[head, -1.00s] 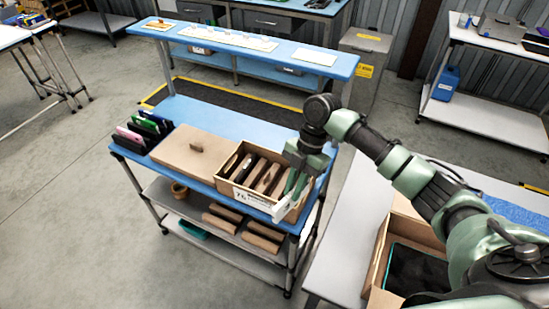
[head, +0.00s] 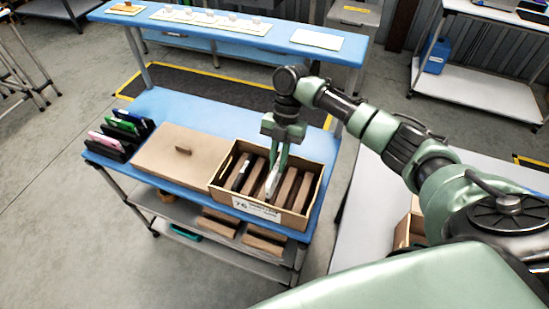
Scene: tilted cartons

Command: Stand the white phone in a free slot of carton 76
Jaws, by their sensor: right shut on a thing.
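Carton 76 (head: 229,199) is an open brown box with a white "76" label on its front, near the right end of the blue bench. Brown dividers split it into slots. A dark phone-like item (head: 239,172) stands in a slot left of the middle. My right gripper (head: 276,170) points down over the carton and is shut on the white phone (head: 271,184). The phone is nearly upright, slightly tilted, its lower part among the dividers right of the middle. I cannot tell how deep it sits. My left gripper is out of view.
A flat brown lid with a knob (head: 183,160) lies left of the carton. A black rack (head: 118,136) with pink, green and other devices stands at the bench's left end. A raised blue shelf (head: 230,32) runs behind. Bare blue bench lies behind the lid.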

